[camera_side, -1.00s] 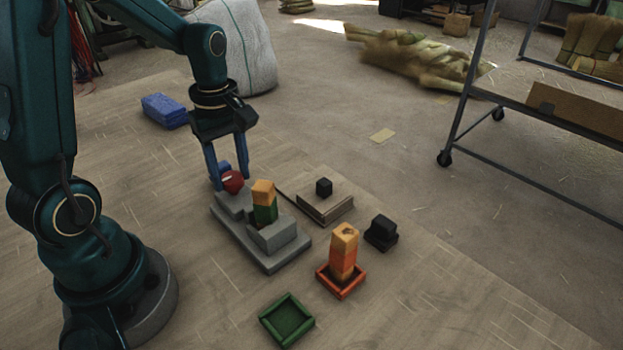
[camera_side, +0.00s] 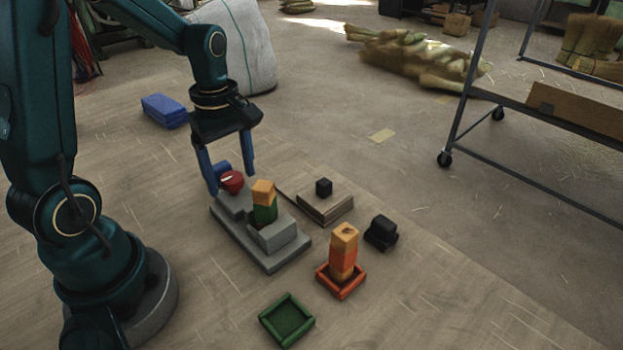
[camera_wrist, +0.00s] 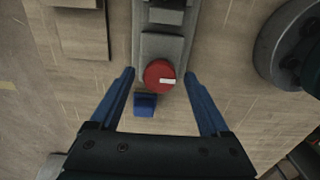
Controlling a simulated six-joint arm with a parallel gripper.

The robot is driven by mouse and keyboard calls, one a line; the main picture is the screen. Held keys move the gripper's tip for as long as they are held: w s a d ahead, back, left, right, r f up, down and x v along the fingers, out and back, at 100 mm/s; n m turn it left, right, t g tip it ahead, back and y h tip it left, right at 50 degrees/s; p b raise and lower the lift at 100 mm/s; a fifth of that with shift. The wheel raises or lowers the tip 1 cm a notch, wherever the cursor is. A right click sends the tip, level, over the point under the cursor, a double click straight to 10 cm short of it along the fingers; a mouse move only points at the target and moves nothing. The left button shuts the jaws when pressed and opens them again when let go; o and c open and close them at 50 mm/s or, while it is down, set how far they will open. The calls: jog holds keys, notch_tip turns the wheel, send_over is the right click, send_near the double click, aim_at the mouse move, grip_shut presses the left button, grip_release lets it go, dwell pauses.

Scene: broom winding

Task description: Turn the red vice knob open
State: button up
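The red vice knob (camera_side: 232,181) sits at the back end of the grey vice (camera_side: 272,264). It has a white mark on top, and the mark points right in the wrist view (camera_wrist: 159,73). In the vice, an orange block (camera_side: 263,191) stands on a green block (camera_side: 265,212). My gripper (camera_side: 232,178) points down over the knob, with one blue finger on each side. The wrist view shows a gap between the knob and both fingers (camera_wrist: 160,84). My gripper is open and holds nothing.
A small blue block (camera_wrist: 145,104) lies beside the knob. An orange stack (camera_side: 343,253) stands in a red tray (camera_side: 341,290). An empty green tray (camera_side: 287,320) lies in front.

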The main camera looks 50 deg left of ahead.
aim_at(232, 178)
jog(key=shift+r, duration=0.1)
jog(key=shift+r, duration=2.5)
jog(key=s+d+r+m+t, duration=0.4)
jog(key=s+d+m, duration=0.3)
jog(key=m, duration=1.1)
jog(key=d+t, duration=0.1)
jog(key=d, duration=0.1)
jog(key=shift+d+r+t, duration=0.15)
jog(key=shift+d+t, duration=0.15)
jog(key=shift+d, duration=0.05)
